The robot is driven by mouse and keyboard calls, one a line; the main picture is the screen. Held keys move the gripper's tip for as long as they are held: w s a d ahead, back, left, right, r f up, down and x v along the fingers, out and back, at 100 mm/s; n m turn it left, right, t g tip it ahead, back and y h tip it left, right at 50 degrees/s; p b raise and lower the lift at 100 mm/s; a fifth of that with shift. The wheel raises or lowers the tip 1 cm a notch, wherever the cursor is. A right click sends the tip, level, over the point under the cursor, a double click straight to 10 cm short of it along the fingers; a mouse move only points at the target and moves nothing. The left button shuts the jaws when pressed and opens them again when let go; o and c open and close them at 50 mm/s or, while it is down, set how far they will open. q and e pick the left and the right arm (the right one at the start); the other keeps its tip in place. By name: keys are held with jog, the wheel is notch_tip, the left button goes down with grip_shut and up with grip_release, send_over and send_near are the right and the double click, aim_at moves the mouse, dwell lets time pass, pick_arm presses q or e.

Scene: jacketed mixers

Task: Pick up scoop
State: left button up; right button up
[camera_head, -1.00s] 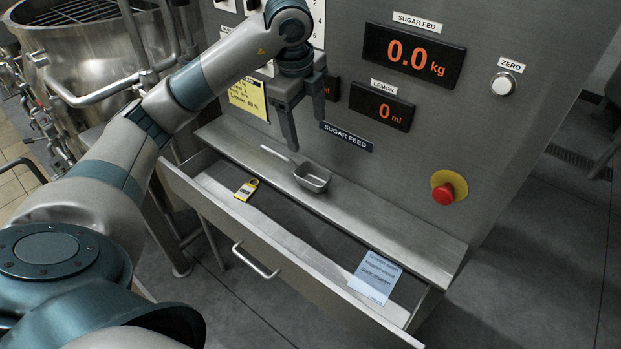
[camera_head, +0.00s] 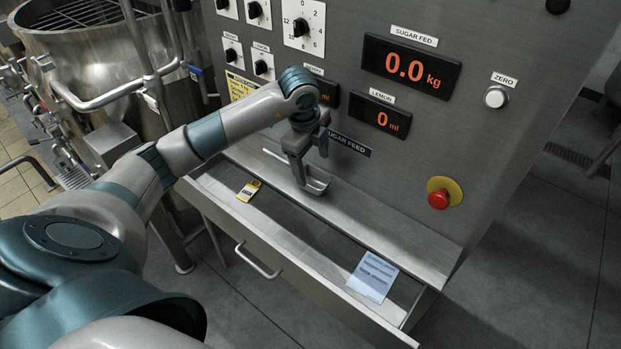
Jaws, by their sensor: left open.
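The metal scoop (camera_head: 317,184) rests on the narrow steel ledge above the open drawer, against the panel. Its bowl shows partly at the right of my gripper, and part of its handle (camera_head: 273,154) shows at the left. My left gripper (camera_head: 311,170) points down right at the scoop, with its fingers over the part where handle and bowl meet. The gripper is open. It hides the middle of the scoop, and I cannot tell whether the fingers touch it. My right gripper does not show.
The drawer (camera_head: 290,262) below the ledge is pulled open. It holds a yellow tag (camera_head: 248,190) and a paper note (camera_head: 372,277). A red stop button (camera_head: 438,199) sticks out of the panel at the right. A steel vessel (camera_head: 100,60) stands at the left.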

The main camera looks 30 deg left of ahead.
aim_at(315, 185)
pick_arm(q)
jog(key=shift+f, duration=0.15)
jog(key=shift+w+a+f+p, duration=0.1)
jog(key=shift+f+p, duration=0.65)
jog(key=shift+p, duration=0.2)
jog(key=f, duration=0.1)
jog(key=f+p, duration=0.1)
jog(key=shift+w+a+f, duration=0.1)
jog(key=shift+w+f, duration=0.15)
jog(key=shift+f, duration=0.15)
jog(key=shift+w+f+p, duration=0.1)
jog(key=shift+f+p, duration=0.2)
jog(key=shift+f, duration=0.1)
jog(key=shift+c, duration=0.3)
jog(key=c, duration=1.1)
jog(key=shift+c, duration=0.2)
